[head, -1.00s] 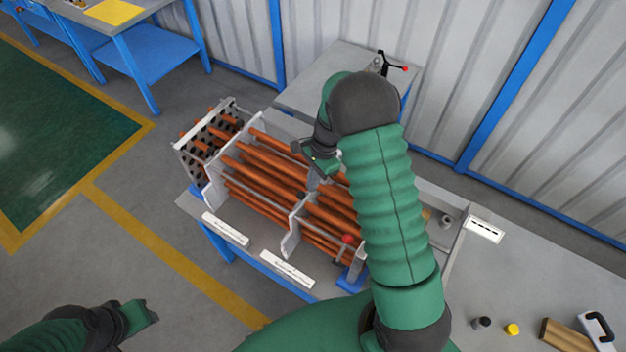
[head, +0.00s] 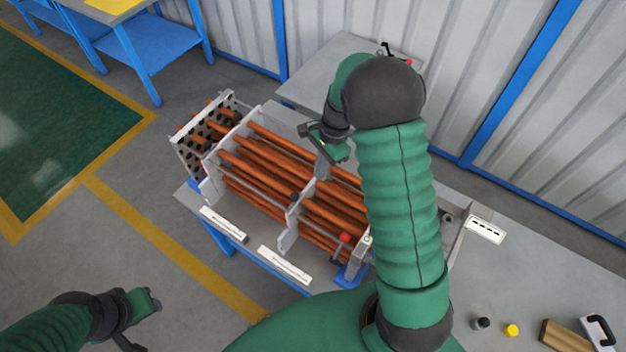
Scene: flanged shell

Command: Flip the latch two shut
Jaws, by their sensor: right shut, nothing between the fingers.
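Two red-tipped latch handles show, and I cannot tell which is latch two. One latch (head: 343,240) stands at the front edge of the bench, on a blue base beside the rod bundle. The other latch (head: 388,49) is at the back on a grey top, black with a red tip, partly hidden by my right arm. My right gripper (head: 310,133) is shut and empty above the back side of the bundle of copper-coloured rods (head: 265,165), apart from both handles. My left gripper (head: 150,302) is low at the left, over the floor, away from the bench; its jaw opening is unclear.
A perforated end plate (head: 190,150) and upright baffle plates (head: 289,228) hold the rods. White label strips (head: 285,265) lie along the bench front. A black cap (head: 480,323), yellow cap (head: 511,330) and wooden block (head: 562,337) lie at right. My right arm hides the bench's right part.

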